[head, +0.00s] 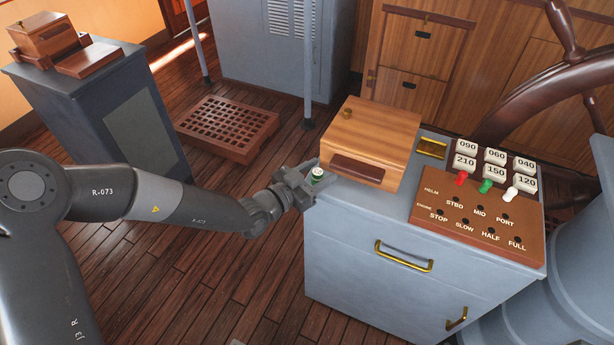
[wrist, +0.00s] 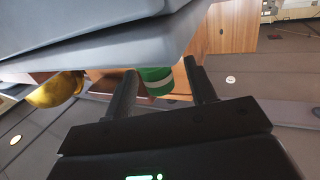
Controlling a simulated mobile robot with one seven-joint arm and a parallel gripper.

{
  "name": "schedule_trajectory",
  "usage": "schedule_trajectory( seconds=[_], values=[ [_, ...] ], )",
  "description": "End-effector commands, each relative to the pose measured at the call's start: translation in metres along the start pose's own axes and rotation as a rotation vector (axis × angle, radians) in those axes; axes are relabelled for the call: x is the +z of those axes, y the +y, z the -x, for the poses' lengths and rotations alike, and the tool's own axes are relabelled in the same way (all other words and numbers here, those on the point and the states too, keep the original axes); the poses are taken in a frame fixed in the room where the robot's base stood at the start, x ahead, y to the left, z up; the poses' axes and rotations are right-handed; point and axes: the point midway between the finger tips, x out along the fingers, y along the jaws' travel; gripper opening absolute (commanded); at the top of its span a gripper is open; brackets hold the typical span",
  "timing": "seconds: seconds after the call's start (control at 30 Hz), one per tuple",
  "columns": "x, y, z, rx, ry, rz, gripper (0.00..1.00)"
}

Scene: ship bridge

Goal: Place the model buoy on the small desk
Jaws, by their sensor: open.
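A small green object with a white band, which looks like the model buoy (head: 318,174), is at the left corner of the blue-grey cabinet top (head: 402,205), beside a wooden box. My gripper (head: 310,177) reaches it from the left, with its jaws open. In the wrist view the green and white buoy (wrist: 156,81) shows between the two fingers of my gripper (wrist: 163,88). The fingers hide part of it in the head view. A dark grey stand (head: 100,115) is at the upper left; I cannot tell which piece is the small desk.
The wooden box (head: 372,135) stands right behind the buoy. A sloped control panel (head: 480,220) with coloured levers and number blocks (head: 495,156) is to its right. A wooden grating (head: 228,130) lies on the floor. Thin grey posts (head: 308,70) rise behind my gripper.

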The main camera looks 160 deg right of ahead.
Motion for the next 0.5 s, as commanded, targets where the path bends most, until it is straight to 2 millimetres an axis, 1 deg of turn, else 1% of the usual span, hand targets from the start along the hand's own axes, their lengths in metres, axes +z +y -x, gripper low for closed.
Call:
schedule_trajectory(
  seconds=[0.07, 0.5],
  values=[
    [0.0000, 0.0000, 0.0001, 0.000, 0.000, 0.000, 0.50],
    [-0.0002, 0.0001, 0.0003, 0.000, 0.000, -0.001, 0.14]
  ],
)
